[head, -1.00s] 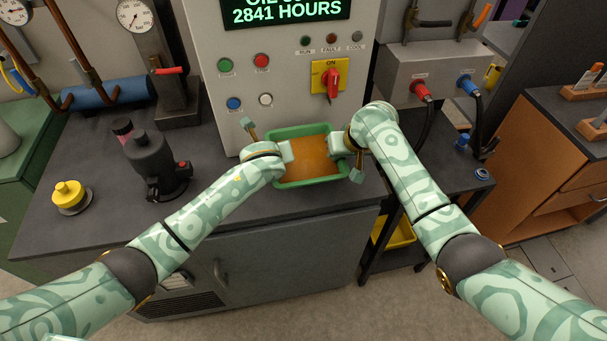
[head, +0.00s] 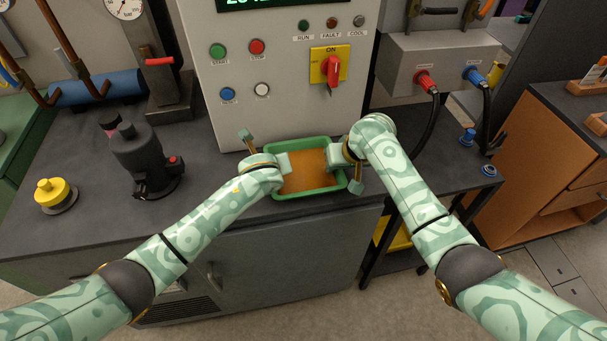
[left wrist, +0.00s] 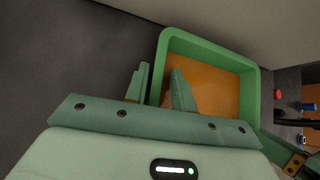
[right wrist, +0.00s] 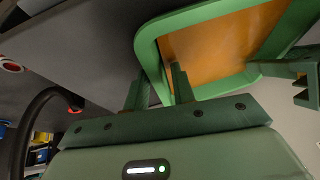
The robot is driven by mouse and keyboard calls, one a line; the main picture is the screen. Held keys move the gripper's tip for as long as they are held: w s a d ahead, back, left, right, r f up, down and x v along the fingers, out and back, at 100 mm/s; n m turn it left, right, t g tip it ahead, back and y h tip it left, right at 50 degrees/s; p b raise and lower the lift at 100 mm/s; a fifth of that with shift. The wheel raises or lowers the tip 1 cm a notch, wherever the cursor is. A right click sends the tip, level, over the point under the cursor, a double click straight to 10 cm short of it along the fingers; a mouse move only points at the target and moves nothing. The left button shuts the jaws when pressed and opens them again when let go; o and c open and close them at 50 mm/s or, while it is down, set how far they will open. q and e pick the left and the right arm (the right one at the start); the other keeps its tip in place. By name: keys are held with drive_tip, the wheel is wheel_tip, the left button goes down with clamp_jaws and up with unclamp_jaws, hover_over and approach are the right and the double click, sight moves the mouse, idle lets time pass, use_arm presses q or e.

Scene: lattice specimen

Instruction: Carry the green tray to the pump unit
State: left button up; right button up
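The green tray (head: 309,191), orange-brown inside, is in front of the tall grey control cabinet (head: 290,65) and over the dark bench. My left gripper (head: 284,163) is at its left end. In the left wrist view its fingers (left wrist: 160,90) straddle the tray's wall and look closed on it. My right gripper (head: 337,156) is at the right end; in the right wrist view its fingers (right wrist: 158,92) straddle the wall the same way. The tray looks about level. I cannot tell whether it touches the bench. No readable label names the pump unit.
A dark grey cylindrical device (head: 143,157) and a yellow knob (head: 52,194) stand on the bench at left. A grey box (head: 430,62) with red and blue hose connectors is at right. A wooden cabinet (head: 560,150) stands far right. Bench between the device and tray is clear.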

use_arm(q)
drive_tip(key=shift+s, duration=0.1)
use_arm(e)
drive_tip(key=shift+r, duration=0.1)
use_arm(q)
drive_tip(key=a+v, duration=0.1)
drive_tip(key=v, duration=1)
drive_tip(key=shift+s+d+r, duration=0.25)
drive_tip(key=shift+d+r, duration=0.15)
drive_tip(key=shift+d, duration=0.1)
use_arm(e)
drive_tip(key=v, duration=1.2)
drive_tip(key=shift+s+f, duration=0.1)
drive_tip(key=shift+f, duration=0.1)
